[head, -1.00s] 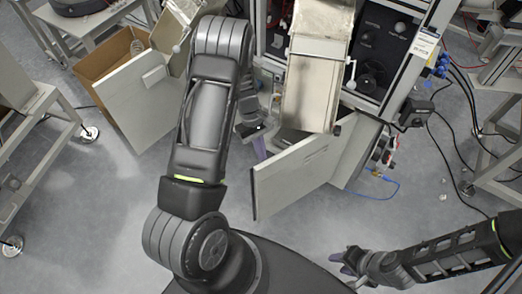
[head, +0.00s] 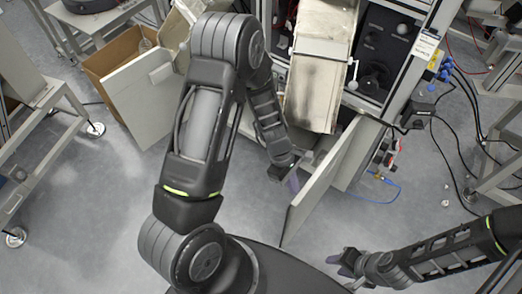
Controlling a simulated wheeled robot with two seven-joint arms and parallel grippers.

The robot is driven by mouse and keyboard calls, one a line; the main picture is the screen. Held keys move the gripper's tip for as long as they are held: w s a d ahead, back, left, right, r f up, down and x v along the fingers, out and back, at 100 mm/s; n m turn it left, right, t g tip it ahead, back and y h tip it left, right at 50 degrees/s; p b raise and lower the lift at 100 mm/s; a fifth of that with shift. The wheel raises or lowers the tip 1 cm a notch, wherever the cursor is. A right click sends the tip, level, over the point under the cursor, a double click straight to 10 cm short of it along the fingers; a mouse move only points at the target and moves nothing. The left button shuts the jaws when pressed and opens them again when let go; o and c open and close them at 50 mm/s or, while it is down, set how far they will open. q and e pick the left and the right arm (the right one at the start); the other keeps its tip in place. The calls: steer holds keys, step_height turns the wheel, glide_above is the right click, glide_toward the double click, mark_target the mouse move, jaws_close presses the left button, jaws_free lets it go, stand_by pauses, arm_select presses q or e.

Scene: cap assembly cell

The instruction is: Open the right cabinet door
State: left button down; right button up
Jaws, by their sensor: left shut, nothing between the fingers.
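The right cabinet door (head: 322,187) is a pale grey panel that stands swung out from the cabinet, jutting toward me. It is seen at a steep angle. My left gripper (head: 293,183) is shut and empty, just left of the door panel; I cannot tell whether its fingers touch it. My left arm reaches across the middle of the head view. My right gripper (head: 343,262) hangs low at the right, below the door and apart from it. Its fingers are too small to judge.
A metal chute (head: 320,75) stands above the door. A brown cardboard box (head: 115,58) and a white panel with a handle (head: 138,97) are at the left. Black cables (head: 445,140) and a blue cable (head: 385,200) lie at the right. Bare floor is at lower left.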

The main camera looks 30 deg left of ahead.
arm_select(q)
steer(key=d+n, duration=0.1)
steer(key=d, duration=0.5)
steer(key=shift+s+d+n+t+b, duration=0.3)
steer(key=shift+s+n+b, duration=0.1)
arm_select(e)
steer(key=shift+f, duration=0.4)
arm_select(q)
steer(key=shift+a, duration=0.1)
steer(key=a, duration=0.4)
steer(key=shift+s+a+r, duration=0.1)
steer(key=shift+s+r, duration=0.05)
steer(key=shift+r, duration=0.25)
steer(key=p+v, duration=0.1)
steer(key=v, duration=0.8)
steer(key=shift+s+p, duration=0.2)
steer(key=shift+p, duration=0.2)
arm_select(e)
steer(key=shift+s+a+r, duration=0.45)
steer(key=shift+a+r, duration=0.1)
steer(key=shift+r, duration=0.2)
